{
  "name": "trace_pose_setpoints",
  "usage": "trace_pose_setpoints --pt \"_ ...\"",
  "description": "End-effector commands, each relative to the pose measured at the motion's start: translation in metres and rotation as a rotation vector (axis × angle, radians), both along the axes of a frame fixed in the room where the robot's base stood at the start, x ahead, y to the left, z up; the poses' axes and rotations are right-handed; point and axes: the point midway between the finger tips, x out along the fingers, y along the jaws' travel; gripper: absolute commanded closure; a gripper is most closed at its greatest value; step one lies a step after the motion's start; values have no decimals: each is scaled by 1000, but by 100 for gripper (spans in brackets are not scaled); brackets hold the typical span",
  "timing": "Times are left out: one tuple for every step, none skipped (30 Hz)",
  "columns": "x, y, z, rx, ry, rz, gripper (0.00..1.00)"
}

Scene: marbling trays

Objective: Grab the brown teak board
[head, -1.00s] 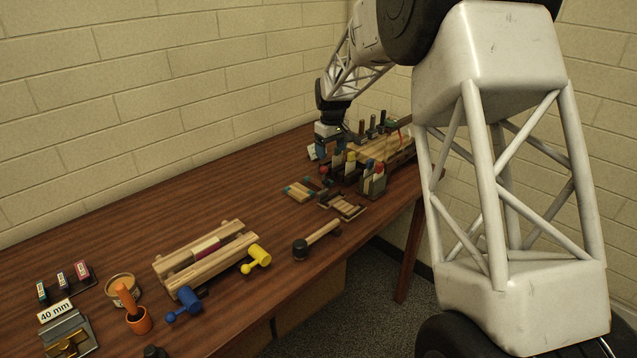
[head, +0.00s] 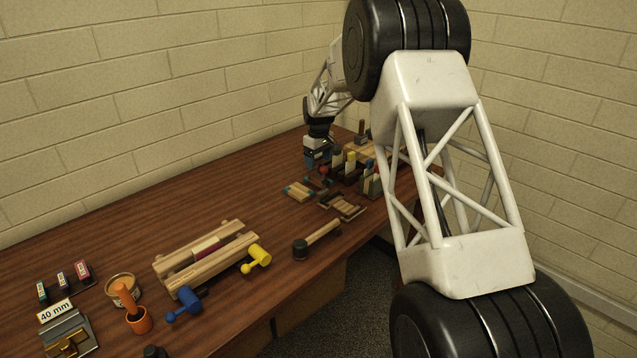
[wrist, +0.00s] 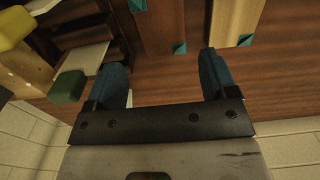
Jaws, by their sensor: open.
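A brown board (wrist: 165,27) with a teal corner, which looks like the teak board, lies on the table at the top of the wrist view. A paler board (wrist: 235,18), also with a teal corner, lies to its right. In the head view the brown board (head: 317,183) is small and dark beside the pale boards (head: 299,191). My gripper (wrist: 164,70) is open and empty, its blue fingers apart. The brown board's near end lies ahead of the gap between them, not between the fingertips. My gripper (head: 317,165) hangs just behind the boards in the head view.
A rack (head: 370,182) with coloured-topped pieces stands right of the boards. A black-headed mallet (head: 301,249) lies nearer. The table (head: 215,195) left of the boards is clear.

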Motion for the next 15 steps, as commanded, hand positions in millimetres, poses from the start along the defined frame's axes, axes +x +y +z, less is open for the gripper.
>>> trace_pose_setpoints --pt "0 0 -3 -1 1 0 21" --pt "0 0 -4 0 1 0 21" --pt "0 0 -7 0 1 0 21" --pt "0 0 -9 0 1 0 21" --pt "0 0 -12 0 1 0 21" --pt "0 0 -15 0 1 0 21" --pt "0 0 -17 0 1 0 21" --pt "0 0 -20 0 1 0 21" --pt "0 0 -22 0 1 0 21" --pt "0 0 -24 0 1 0 21" --pt "0 0 -24 0 0 0 21" --pt "0 0 -25 0 0 0 21" --pt "0 0 -25 0 0 0 21" --pt "0 0 -26 0 0 0 21" --pt "0 0 -25 0 0 0 21"
